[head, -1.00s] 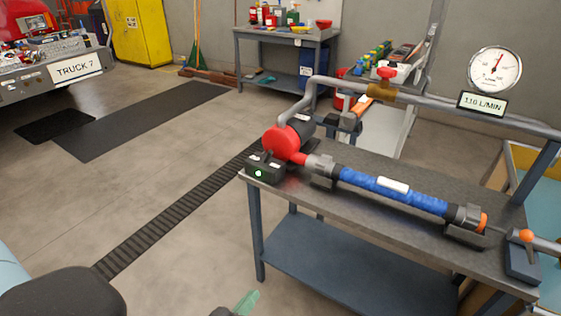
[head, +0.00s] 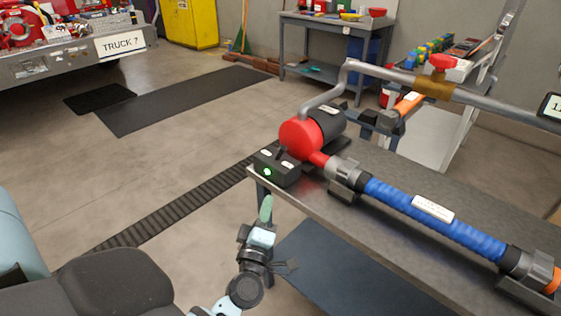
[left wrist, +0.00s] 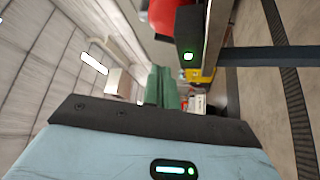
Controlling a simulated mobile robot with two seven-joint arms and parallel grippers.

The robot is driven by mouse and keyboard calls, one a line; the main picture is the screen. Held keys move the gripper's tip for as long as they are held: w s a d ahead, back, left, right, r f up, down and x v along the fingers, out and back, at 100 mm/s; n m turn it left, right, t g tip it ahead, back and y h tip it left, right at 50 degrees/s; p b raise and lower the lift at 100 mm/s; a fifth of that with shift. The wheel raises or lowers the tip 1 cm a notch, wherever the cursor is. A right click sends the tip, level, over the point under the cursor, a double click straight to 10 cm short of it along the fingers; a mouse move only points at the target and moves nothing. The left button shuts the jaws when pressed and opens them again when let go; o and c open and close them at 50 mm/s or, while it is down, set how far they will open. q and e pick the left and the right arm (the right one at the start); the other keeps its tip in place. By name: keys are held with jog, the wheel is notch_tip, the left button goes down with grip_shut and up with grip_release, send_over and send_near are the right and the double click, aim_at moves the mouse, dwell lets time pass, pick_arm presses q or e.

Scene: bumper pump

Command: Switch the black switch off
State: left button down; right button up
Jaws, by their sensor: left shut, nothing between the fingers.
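The black switch box (head: 277,167) sits at the near left corner of the grey workbench, beside the red pump (head: 301,139). A small dark lever (head: 283,151) stands on its top between two white labels, and a green light glows on its front. The box also shows in the left wrist view (left wrist: 187,30), its green light lit. My left gripper (head: 266,207) is shut and empty, its green fingers pointing up just in front of and below the box, apart from it. The fingers (left wrist: 162,88) also show in the left wrist view. My right gripper is out of view.
A blue hose (head: 432,216) runs from the pump along the bench (head: 350,217) to the right. A grey pipe with a red valve handle (head: 443,62) rises behind it. Floor left of the bench is open, with a black grating strip (head: 190,204).

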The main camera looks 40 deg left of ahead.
pick_arm(q)
send_near(281, 152)
jog(key=x, duration=0.5)
jog(key=shift+w, duration=0.2)
jog(key=shift+x, duration=0.75)
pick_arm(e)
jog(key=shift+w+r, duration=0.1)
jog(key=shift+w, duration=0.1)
